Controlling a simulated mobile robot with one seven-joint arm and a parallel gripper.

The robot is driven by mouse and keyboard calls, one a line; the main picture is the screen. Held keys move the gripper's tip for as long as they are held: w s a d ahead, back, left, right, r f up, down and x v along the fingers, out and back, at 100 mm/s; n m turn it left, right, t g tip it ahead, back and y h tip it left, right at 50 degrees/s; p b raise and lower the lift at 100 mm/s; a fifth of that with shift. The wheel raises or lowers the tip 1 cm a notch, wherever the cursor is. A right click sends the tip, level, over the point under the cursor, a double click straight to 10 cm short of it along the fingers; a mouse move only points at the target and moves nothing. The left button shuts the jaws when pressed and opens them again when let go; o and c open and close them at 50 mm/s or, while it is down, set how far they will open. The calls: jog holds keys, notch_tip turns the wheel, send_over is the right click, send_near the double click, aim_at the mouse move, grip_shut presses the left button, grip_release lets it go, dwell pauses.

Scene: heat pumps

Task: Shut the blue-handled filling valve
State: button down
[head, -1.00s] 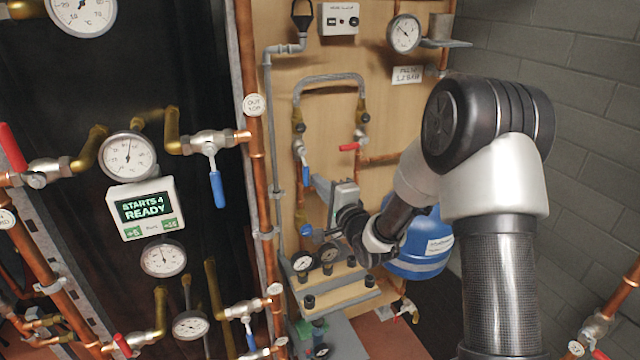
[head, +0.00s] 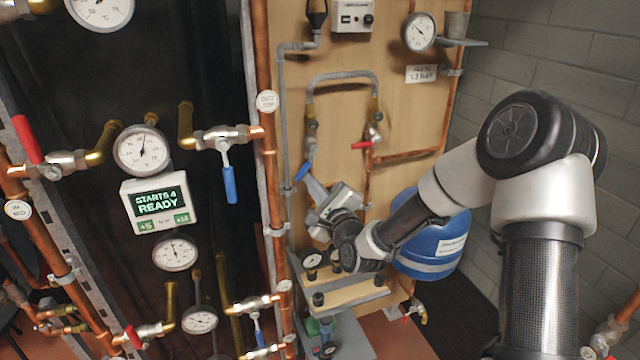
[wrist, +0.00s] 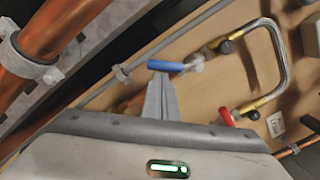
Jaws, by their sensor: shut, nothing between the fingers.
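The filling valve's blue handle (head: 302,171) is on the wooden board, at the lower left end of the grey hose loop. It slants down and left in the head view, at an angle to its pipe. In the wrist view the blue handle (wrist: 165,66) lies just beyond my fingertips. My gripper (head: 307,183) is shut and empty, with its fingers pointing up and left at the handle. The wrist view shows the shut fingers (wrist: 160,78) right at the handle; I cannot tell whether they touch. The valve body (wrist: 196,63) is partly visible to the handle's right.
A red-handled valve (head: 364,145) is on the loop's right end. A blue tank (head: 432,240) stands behind my forearm. A copper pipe (head: 270,180) runs along the board's left edge. Another blue-handled valve (head: 230,185) is on the left panel beside a READY display (head: 158,203).

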jog(key=s+a+r+m+p, duration=0.1)
jog(key=a+r+m, duration=0.2)
jog(key=m, duration=0.7)
jog(key=shift+s+a+r+t+h+p, duration=0.3)
jog(key=shift+a+r+p, duration=0.1)
jog(key=shift+r, duration=0.35)
jog(key=shift+w+r, duration=0.1)
